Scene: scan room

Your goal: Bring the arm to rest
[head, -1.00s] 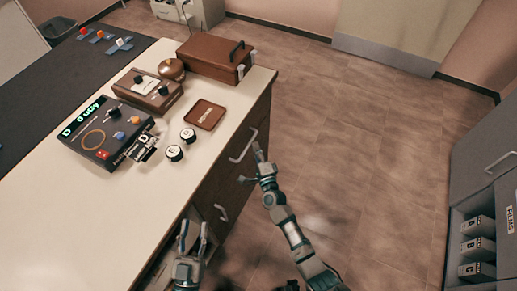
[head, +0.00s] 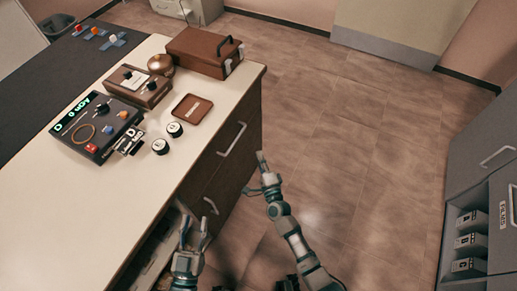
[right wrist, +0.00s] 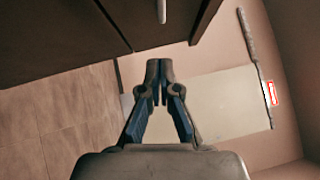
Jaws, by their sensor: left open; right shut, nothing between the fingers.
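My right gripper (head: 263,163) is shut and empty. It hangs over the floor just right of the desk's end, apart from the drawer handle. In the right wrist view its fingers (right wrist: 158,72) meet with nothing between them, below the dark drawer fronts (right wrist: 75,35). My left gripper (head: 192,222) is open and empty, low at the desk's front edge, beside a drawer that looks partly open (head: 145,260).
The desk (head: 60,210) bears a dark meter box (head: 75,140), a brown box with knobs (head: 135,90), a bell (head: 160,65), a wooden case (head: 200,50), a small brown tray (head: 192,108) and two round pieces (head: 160,146). A cabinet (head: 480,190) stands right. Floor between is clear.

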